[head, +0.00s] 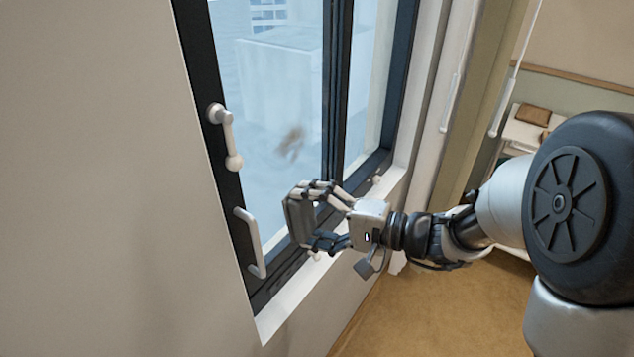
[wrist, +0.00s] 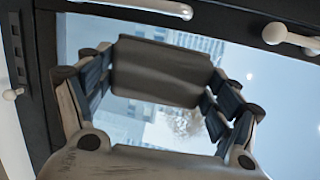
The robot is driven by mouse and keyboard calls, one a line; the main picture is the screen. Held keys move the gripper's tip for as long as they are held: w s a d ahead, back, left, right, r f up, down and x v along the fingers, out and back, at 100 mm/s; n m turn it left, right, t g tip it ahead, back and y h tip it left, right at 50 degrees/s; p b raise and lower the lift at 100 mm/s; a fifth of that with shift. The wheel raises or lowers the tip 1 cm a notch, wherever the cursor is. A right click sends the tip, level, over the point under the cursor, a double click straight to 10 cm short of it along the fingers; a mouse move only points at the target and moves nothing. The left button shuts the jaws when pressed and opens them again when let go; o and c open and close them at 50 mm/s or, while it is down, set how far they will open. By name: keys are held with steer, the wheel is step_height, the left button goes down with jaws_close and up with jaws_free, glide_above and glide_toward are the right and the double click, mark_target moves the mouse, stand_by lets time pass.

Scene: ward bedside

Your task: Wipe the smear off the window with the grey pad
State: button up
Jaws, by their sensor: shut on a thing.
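The window (head: 262,180) has a dark frame and two panes. A brown smear (head: 291,142) is on the left pane, in its lower part. In the wrist view the smear (wrist: 181,125) shows as a pale mottled patch, partly below the pad. My gripper (head: 318,217) is shut on the grey pad (head: 298,220), in front of the window's lower part, below the smear. The wrist view shows the pad (wrist: 160,72) between my fingers, its broad side along the glass. I cannot tell whether the pad touches the glass.
White handles (head: 227,137) and (head: 251,240) stick out from the left frame; one also shows in the wrist view (wrist: 290,38). A white sill (head: 345,222) runs below the window. Bare wall (head: 110,180) lies to the left. A shelf with brown items (head: 532,114) stands at the right.

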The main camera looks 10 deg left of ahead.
mark_target(312, 135)
steer(key=shift+w+a+r+m+t+y+p, duration=0.15)
steer(key=shift+w+a+r+m+t+p, duration=0.2)
steer(key=shift+w+a+r+t, duration=0.55)
steer(key=shift+w+a+r+m+t+y+p, duration=0.25)
steer(key=shift+w+a+r+m+t, duration=0.3)
steer(key=shift+w+a, duration=0.5)
steer(key=shift+w+a+r+m+t+y+p, duration=0.1)
steer(key=shift+w+a+r+m+t+p, duration=0.15)
steer(key=shift+w+a+r+t, duration=0.75)
steer(key=shift+w+d+f+g, duration=0.25)
steer(key=shift+d+g, duration=0.1)
steer(key=shift+g, duration=0.1)
steer(key=shift+b+x, duration=0.4)
steer(key=shift+x, duration=0.5)
steer(key=shift+w+d+f+b, duration=0.1)
steer(key=shift+w+d+b, duration=0.2)
steer(key=shift+w, duration=0.3)
steer(key=shift+w+d+b, duration=0.25)
steer(key=shift+w+b, duration=0.05)
steer(key=shift+w, duration=0.25)
steer(key=shift+w+d+b, duration=0.25)
steer(key=shift+w, duration=0.45)
steer(key=shift+w+d+b, duration=0.25)
steer(key=shift+w, duration=0.4)
steer(key=shift+w+d+b, duration=0.25)
steer(key=shift+w, duration=0.45)
